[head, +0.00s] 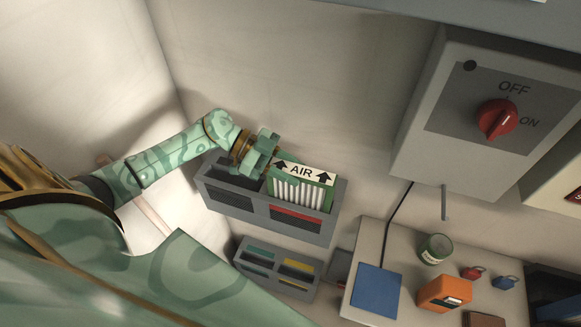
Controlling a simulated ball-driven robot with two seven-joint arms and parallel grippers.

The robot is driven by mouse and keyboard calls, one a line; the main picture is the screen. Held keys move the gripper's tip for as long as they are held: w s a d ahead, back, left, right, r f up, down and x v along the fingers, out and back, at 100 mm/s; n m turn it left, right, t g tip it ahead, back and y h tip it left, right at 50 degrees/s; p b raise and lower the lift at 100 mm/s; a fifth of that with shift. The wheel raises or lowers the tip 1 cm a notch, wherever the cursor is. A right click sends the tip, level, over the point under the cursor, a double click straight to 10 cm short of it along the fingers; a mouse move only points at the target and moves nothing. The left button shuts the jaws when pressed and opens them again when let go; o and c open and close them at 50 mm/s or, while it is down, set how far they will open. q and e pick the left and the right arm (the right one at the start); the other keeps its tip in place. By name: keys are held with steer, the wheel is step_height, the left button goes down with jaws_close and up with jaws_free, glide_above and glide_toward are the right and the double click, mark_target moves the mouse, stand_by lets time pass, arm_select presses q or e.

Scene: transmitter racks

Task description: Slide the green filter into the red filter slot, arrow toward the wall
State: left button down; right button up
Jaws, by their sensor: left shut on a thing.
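The green filter (300,194) has a green frame, white pleats and a white label reading AIR with two black arrows. The arrows point up in the picture, toward the back wall. My left gripper (270,158) is shut on the filter's upper left edge. The filter is at the right half of a grey two-bay housing, above or partly in the bay with the red strip (296,214), the red filter slot. Its lower edge meets the housing's front in the picture; I cannot tell how deep it sits. My right gripper is not in view.
The housing's left bay (232,198) has a dark grille. Below is a grey box (276,268) with teal and yellow strips. At right, a bench holds a blue pad (376,290), a green can (435,249), an orange box (444,293) and padlocks. A switch box (475,150) hangs above.

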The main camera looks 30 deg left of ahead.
arm_select(q)
steer(key=shift+f+b, duration=1.2)
steer(key=shift+f, duration=0.9)
steer(key=c, duration=0.9)
jaws_free()
steer(key=shift+r, duration=0.15)
step_height(320, 180, up, 4)
steer(key=p, duration=0.4)
steer(key=s+r+p, duration=0.1)
steer(key=p, duration=0.2)
steer(key=s+d+r+p, duration=0.1)
steer(key=r+p, duration=0.1)
steer(key=p, duration=0.1)
steer(key=s+d+r+p, duration=0.1)
steer(key=s+r+p, duration=0.1)
steer(key=p, duration=0.1)
steer(key=shift+d+r, duration=0.1)
steer(key=shift+d, duration=0.1)
steer(key=shift+s+d+r+p, duration=0.6)
steer(key=shift+s+d+p, duration=0.25)
steer(key=shift+s+p, duration=0.8)
steer(key=shift+s+d+r+p, duration=0.55)
steer(key=shift+s+d+p, duration=0.35)
steer(key=shift+p, duration=1.2)
steer(key=shift+s+d+r+p, duration=0.7)
steer(key=shift+s+p, duration=0.75)
steer(key=shift+p, duration=0.45)
